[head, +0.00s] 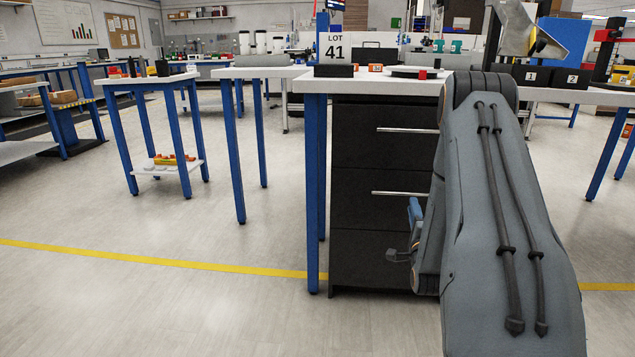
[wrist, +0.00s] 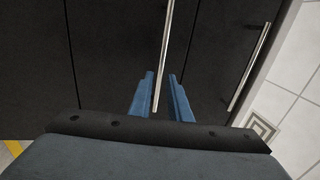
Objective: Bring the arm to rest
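My arm (head: 505,220) is folded in front of the black drawer cabinet at the right of the head view, its big grey link hiding part of the cabinet. My gripper (head: 414,211) shows only partly there, low beside the drawer fronts; a blue finger sticks out left of the arm. In the wrist view my gripper (wrist: 161,75) has its two blue fingers apart, with a gap between them. A metal drawer handle (wrist: 166,45) lines up with that gap; I cannot tell whether it lies between the fingers or beyond them. I see nothing held.
The black drawer cabinet (head: 365,262) stands under a white worktop (head: 335,85), with handles (head: 405,130) on its upper drawers. A second handle (wrist: 250,68) shows at right in the wrist view. Blue-legged tables stand left. Open floor (head: 150,310) with a yellow line lies front left.

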